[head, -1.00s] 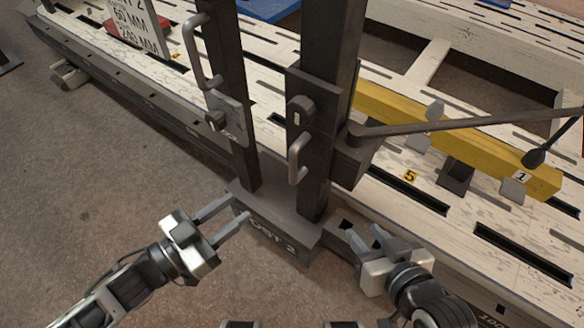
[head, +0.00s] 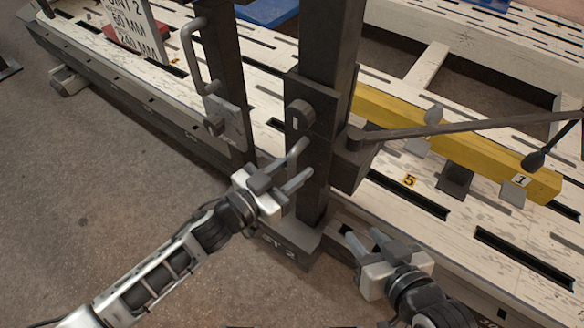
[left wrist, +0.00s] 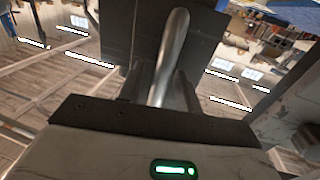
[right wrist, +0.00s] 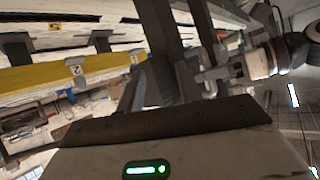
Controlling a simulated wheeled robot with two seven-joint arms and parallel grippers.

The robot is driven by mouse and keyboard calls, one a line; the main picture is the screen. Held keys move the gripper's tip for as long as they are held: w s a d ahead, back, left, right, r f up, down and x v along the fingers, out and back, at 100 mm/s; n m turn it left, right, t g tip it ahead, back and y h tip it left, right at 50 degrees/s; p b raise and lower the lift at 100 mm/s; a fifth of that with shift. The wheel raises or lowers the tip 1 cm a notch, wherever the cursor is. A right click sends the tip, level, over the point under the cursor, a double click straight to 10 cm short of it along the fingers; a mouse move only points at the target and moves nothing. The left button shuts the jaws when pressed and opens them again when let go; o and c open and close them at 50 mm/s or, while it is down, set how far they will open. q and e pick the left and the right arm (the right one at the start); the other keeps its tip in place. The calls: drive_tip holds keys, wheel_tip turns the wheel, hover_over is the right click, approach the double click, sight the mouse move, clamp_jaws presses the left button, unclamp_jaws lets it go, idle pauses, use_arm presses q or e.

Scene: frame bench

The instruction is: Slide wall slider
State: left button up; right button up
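Two dark upright posts stand on a base marked with a 2. The right post (head: 330,50) carries a dark slider plate (head: 304,90) with a round knob (head: 299,114) and a grey bar handle (head: 298,152). In the left wrist view the handle (left wrist: 172,60) runs between the fingers; contact is unclear. My right gripper (head: 364,240) is open and empty, right of the posts' base.
A slotted pale bench (head: 420,185) lies behind the posts. A yellow beam (head: 480,150) with number tags and a long dark lever (head: 450,127) lie to the right. A sign (head: 135,30) stands at upper left. The floor (head: 90,200) at left is clear.

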sight(296, 129)
drive_tip(key=shift+r, duration=0.1)
